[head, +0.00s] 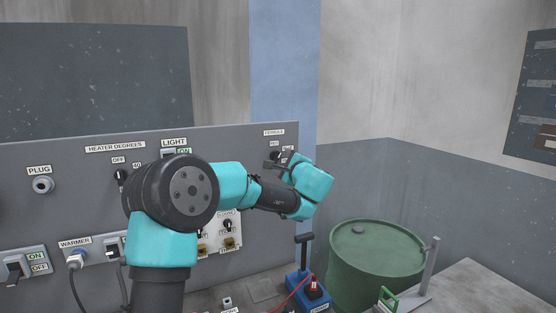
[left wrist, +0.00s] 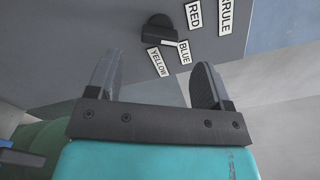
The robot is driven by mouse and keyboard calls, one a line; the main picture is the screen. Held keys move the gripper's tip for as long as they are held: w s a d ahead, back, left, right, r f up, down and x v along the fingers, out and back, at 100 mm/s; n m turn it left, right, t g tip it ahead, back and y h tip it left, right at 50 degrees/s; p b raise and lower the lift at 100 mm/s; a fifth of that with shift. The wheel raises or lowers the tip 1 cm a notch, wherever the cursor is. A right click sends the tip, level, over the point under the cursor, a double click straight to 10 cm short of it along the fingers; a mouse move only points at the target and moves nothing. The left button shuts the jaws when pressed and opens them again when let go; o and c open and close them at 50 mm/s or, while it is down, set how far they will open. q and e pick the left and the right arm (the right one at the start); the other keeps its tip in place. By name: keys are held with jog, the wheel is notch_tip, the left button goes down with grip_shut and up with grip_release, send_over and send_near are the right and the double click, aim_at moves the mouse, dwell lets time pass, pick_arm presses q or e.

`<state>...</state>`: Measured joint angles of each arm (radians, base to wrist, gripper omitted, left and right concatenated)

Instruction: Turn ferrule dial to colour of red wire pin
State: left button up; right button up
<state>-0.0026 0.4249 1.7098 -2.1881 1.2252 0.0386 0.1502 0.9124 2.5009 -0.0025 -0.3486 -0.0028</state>
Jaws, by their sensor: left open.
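The ferrule dial (left wrist: 157,28) is a black knob on the grey panel, with labels RED (left wrist: 194,16), BLUE (left wrist: 184,52) and YELLOW (left wrist: 158,61) around it. A small white mark on the knob's edge is near the BLUE label. My left gripper (left wrist: 158,62) is open, its two fingers apart on either side below the dial, nothing between them. In the head view my left gripper (head: 284,160) is at the panel's upper right, under the FERRULE label (head: 274,132), and partly hides the dial. A red wire (head: 290,294) runs near a blue box (head: 297,283) with a red-and-black part.
The panel (head: 230,145) also carries a plug socket (head: 42,185), heater dial (head: 121,175) and warmer switches. A green drum (head: 378,258) stands at right, beside a grey table (head: 480,292). Open space lies above the drum.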

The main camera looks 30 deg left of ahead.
aim_at(278, 158)
pick_arm(q)
jog(key=x, duration=0.6)
jog(key=shift+w+a, duration=0.1)
jog(key=c, duration=0.9)
jog(key=shift+n, duration=3)
